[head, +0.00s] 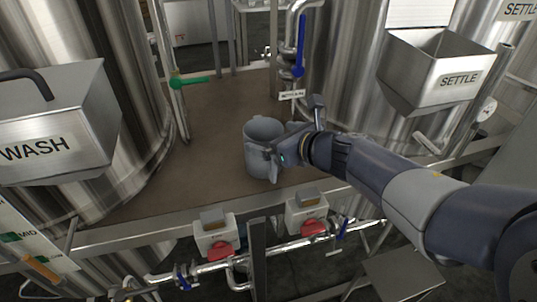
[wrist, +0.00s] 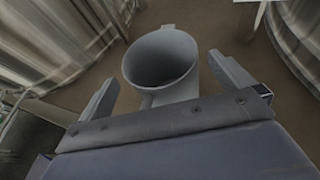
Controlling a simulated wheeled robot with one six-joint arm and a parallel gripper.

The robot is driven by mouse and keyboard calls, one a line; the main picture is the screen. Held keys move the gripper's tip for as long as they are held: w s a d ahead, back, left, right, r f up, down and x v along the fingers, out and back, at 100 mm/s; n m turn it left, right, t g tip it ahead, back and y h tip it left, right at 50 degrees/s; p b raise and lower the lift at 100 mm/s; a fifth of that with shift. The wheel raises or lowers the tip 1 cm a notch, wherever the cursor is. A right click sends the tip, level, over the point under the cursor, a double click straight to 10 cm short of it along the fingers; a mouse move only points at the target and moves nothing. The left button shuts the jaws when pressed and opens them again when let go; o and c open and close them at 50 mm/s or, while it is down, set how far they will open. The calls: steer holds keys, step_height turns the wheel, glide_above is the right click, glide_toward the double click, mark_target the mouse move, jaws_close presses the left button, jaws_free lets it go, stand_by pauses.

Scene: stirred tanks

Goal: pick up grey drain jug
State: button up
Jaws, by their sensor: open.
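The grey drain jug (head: 263,133) stands upright on the brown deck between the two steel tanks in the head view. Its open mouth faces up and it looks empty. My gripper (head: 290,142) is at the jug's right and near side in the head view. In the wrist view the jug (wrist: 163,62) sits between and just beyond the two spread fingers of my gripper (wrist: 168,88). Whether that finger touches the jug I cannot tell.
A steel tank with the WASH hopper (head: 60,125) stands at left, and one with the SETTLE hopper (head: 432,75) at right. A blue-handled pipe (head: 299,50) and small sign (head: 292,95) are behind the jug. Red-knobbed boxes (head: 216,236) line the front edge.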

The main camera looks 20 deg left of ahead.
mark_target(253, 130)
steer(key=shift+x, duration=1.9)
steer(key=shift+r, duration=0.15)
steer(key=shift+c, duration=0.3)
steer(key=c, duration=1.2)
